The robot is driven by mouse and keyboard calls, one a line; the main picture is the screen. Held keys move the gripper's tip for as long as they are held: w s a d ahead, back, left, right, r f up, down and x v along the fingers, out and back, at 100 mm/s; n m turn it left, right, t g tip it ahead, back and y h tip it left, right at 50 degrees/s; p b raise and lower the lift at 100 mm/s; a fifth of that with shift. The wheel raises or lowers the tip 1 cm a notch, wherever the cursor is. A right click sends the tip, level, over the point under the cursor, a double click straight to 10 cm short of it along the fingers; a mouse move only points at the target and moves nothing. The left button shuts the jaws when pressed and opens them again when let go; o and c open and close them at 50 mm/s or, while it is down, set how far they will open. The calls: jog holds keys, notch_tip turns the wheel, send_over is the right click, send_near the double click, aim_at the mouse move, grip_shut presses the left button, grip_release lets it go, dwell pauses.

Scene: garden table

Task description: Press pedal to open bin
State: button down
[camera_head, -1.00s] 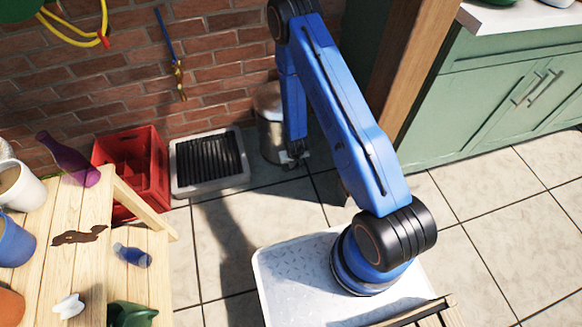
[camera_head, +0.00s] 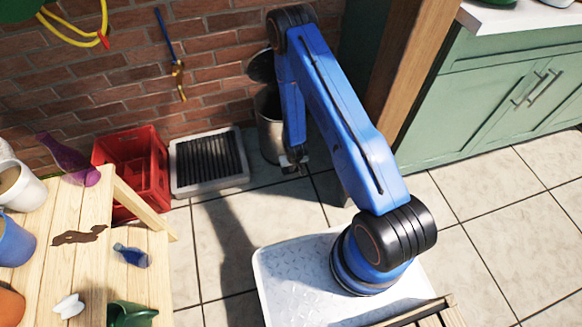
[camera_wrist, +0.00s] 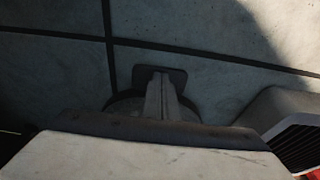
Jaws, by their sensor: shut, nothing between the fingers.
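The metal bin (camera_head: 268,122) stands on the floor by the brick wall in the head view. Its dark lid (camera_head: 262,67) is raised, and the dark inside shows. My arm covers the bin's right side. My gripper (camera_head: 293,165) is low at the bin's front foot. In the wrist view the shut, empty fingers of my gripper (camera_wrist: 162,98) lie over the dark pedal (camera_wrist: 176,76), whose far edge shows beyond them. The contact itself is hidden, but the lid stands open.
A grey tray with a black ribbed grate (camera_head: 210,188) lies left of the bin, beside a red crate (camera_head: 158,183). A wooden post (camera_head: 404,85) and green cabinets (camera_head: 480,90) stand to the right. Tiled floor in front is clear.

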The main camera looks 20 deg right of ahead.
jog(key=shift+s, duration=0.2)
jog(key=shift+s+r, duration=0.3)
jog(key=shift+s, duration=0.4)
jog(key=shift+s+r, duration=0.25)
jog(key=shift+s, duration=0.45)
jog(key=shift+r, duration=0.45)
jog(key=v, duration=1.6)
jog(key=shift+s+r, duration=0.2)
jog(key=shift+r, duration=0.05)
